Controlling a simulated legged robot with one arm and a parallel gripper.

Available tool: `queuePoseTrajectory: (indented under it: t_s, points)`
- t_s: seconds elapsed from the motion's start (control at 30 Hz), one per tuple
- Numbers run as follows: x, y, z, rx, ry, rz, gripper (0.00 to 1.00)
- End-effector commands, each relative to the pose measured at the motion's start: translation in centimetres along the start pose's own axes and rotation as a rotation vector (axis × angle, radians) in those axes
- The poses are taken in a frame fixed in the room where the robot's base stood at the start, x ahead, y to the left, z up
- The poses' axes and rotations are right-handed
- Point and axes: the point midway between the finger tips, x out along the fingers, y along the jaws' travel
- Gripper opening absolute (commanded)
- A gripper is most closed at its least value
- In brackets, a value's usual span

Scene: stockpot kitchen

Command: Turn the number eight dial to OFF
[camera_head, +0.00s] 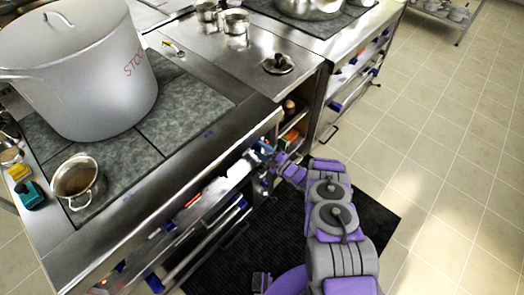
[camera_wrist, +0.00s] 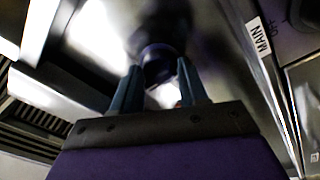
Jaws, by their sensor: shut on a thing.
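My gripper (camera_head: 266,150) reaches the front control panel (camera_head: 180,222) of the near stove, at its right end. In the wrist view my gripper (camera_wrist: 159,92) has its two fingers closed on either side of a dark, round dial (camera_wrist: 158,62). The dial is blurred, and I cannot read its number or setting. In the head view, the fingers and arm hide the held dial.
A label reading MAIN (camera_wrist: 259,37) and part of another dial (camera_wrist: 305,14) marked OFF are at the right in the wrist view. A large stockpot (camera_head: 85,75) and a small pot (camera_head: 76,180) stand on the stove. Tiled floor (camera_head: 440,150) is clear at right.

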Motion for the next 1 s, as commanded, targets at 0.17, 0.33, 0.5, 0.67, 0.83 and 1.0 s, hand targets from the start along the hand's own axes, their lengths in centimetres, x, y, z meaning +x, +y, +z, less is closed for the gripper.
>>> queuePoseTrajectory:
  t_s: [0.17, 0.33, 0.5, 0.67, 0.83, 1.0]
  points:
    - [-0.2, -0.6, -0.1, 0.005, -0.001, -0.009, 0.13]
    - [-0.2, -0.6, -0.1, 0.006, -0.001, -0.010, 0.48]
    - [-0.1, -0.4, -0.1, 0.004, 0.000, -0.007, 0.64]
    - [-0.1, -0.3, -0.1, 0.003, 0.000, -0.004, 0.68]
    - [-0.3, -0.2, -0.1, 0.002, -0.001, -0.003, 0.68]
    - [-2.2, -0.1, 0.0, 0.002, -0.002, -0.002, 0.68]
